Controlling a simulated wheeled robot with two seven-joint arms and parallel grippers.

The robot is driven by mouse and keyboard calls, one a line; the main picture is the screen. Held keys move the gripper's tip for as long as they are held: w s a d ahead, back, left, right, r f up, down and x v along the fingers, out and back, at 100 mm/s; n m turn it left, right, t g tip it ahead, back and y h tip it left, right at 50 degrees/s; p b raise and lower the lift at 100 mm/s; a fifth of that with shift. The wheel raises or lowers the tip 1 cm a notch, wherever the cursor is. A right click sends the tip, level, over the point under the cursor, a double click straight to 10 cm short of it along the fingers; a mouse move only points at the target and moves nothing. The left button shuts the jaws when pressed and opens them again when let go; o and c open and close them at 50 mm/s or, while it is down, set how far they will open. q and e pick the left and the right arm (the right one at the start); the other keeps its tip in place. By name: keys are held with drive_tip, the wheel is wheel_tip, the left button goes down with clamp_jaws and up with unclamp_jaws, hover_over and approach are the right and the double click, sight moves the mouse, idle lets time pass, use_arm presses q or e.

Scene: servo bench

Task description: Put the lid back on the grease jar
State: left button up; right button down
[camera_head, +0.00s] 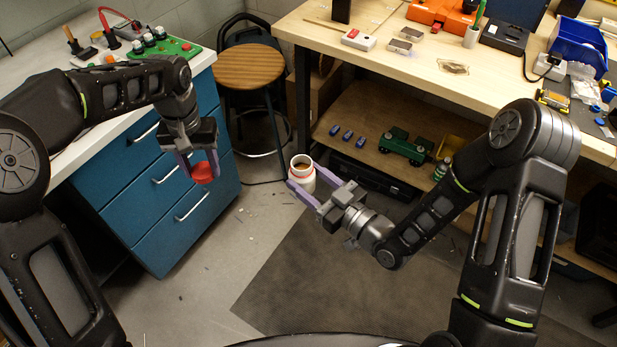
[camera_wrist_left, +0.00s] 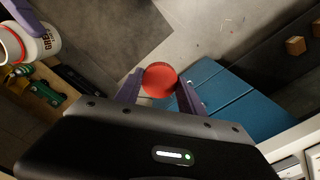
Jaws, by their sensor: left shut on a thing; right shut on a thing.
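The red lid (camera_head: 202,173) is held between the purple fingers of my left gripper (camera_head: 198,166), in the air in front of the blue drawer cabinet. In the left wrist view the round red lid (camera_wrist_left: 159,80) sits between the two fingertips. The white grease jar (camera_head: 301,172) is open at the top and shows brown inside its mouth. My right gripper (camera_head: 303,182) is shut on the jar from the right side and holds it up over the floor. The jar (camera_wrist_left: 32,46) also shows at the upper left of the left wrist view. Lid and jar are apart.
A white-topped bench with blue drawers (camera_head: 150,195) stands at the left. A round wooden stool (camera_head: 249,66) stands behind the grippers. A wooden workbench (camera_head: 400,60) with tools and a lower shelf is at the right. The space between the grippers is clear.

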use_arm(q)
drive_tip(key=w+d+r+m, duration=0.1)
drive_tip(key=d+r+m, duration=0.25)
drive_tip(key=d, duration=1.15)
drive_tip(key=n, duration=0.1)
approach(301, 157)
drive_tip(key=shift+s, duration=1.05)
drive_tip(key=shift+f, duration=0.25)
drive_tip(key=shift+f, duration=0.1)
drive_tip(key=shift+f, duration=1.9)
drive_tip(key=shift+f, duration=0.1)
drive_tip(key=shift+f, duration=0.8)
drive_tip(key=shift+f, duration=0.55)
